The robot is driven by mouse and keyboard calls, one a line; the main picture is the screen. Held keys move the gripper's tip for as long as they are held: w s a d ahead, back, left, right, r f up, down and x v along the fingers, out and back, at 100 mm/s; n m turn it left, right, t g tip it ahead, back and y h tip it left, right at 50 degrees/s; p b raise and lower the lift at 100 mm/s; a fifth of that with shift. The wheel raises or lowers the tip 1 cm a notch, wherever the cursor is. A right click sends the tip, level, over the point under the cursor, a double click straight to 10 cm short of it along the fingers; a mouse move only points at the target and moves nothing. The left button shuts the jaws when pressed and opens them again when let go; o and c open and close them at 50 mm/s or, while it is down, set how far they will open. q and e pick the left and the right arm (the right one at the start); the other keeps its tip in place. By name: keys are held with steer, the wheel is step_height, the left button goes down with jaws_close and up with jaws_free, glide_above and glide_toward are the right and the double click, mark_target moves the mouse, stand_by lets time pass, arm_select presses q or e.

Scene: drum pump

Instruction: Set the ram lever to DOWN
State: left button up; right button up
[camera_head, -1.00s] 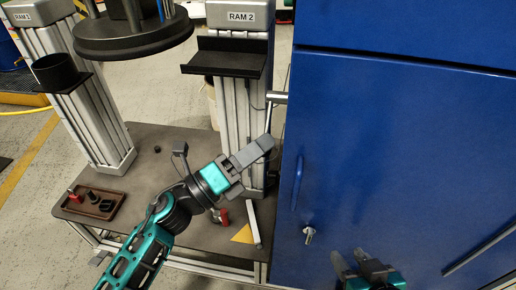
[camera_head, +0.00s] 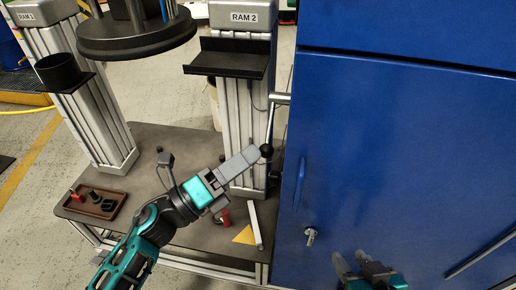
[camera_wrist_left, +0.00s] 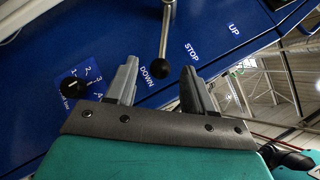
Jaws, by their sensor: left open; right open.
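The ram lever is a thin metal rod (camera_head: 270,122) with a black knob (camera_head: 267,149) at its lower end, beside the blue cabinet's left edge. In the left wrist view the lever (camera_wrist_left: 166,32) hangs between the fingers' lines, its end near the DOWN label (camera_wrist_left: 155,71); STOP (camera_wrist_left: 191,52) and UP (camera_wrist_left: 234,28) lie further right. My right gripper (camera_head: 350,259) is open and empty, low before the cabinet.
The blue cabinet (camera_head: 400,150) fills the right side, with a handle (camera_head: 300,183) and a key (camera_head: 311,235). The RAM 2 column (camera_head: 243,125) stands behind the left gripper. A brown tray (camera_head: 97,204) lies on the bench left. A numbered selector knob (camera_wrist_left: 72,84) sits by the DOWN label.

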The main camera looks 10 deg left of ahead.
arm_select(q)
steer(key=v, duration=0.9)
steer(key=shift+s+a, duration=0.1)
steer(key=w+a+f+n+t+y, duration=0.1)
steer(key=w+f+n+t+y, duration=0.1)
steer(key=n+y, duration=0.6)
steer(key=w+a+f+n+t+y, duration=0.15)
steer(key=n+y, duration=0.25)
steer(key=n, duration=0.9)
steer(key=s+d+f+n+g, duration=0.6)
steer(key=f+n+g, duration=0.2)
steer(key=f+n, duration=0.2)
steer(key=s+a+r+y+p, duration=0.1)
steer(key=a+r+p, duration=0.1)
steer(key=r+p, duration=0.5)
steer(key=a+r+p, duration=0.3)
steer(key=r+p, duration=0.4)
steer(key=p, duration=0.7)
steer(key=shift+s+y+p, duration=0.3)
steer(key=shift+s+y, duration=0.1)
arm_select(e)
steer(key=s+d+r, duration=0.1)
steer(key=d+r, duration=0.1)
steer(key=r, duration=0.5)
steer(key=s+d+r+h, duration=0.1)
steer(key=d+r, duration=0.1)
steer(key=r, duration=0.5)
steer(key=shift+d+h, duration=0.25)
steer(key=shift+h, duration=0.05)
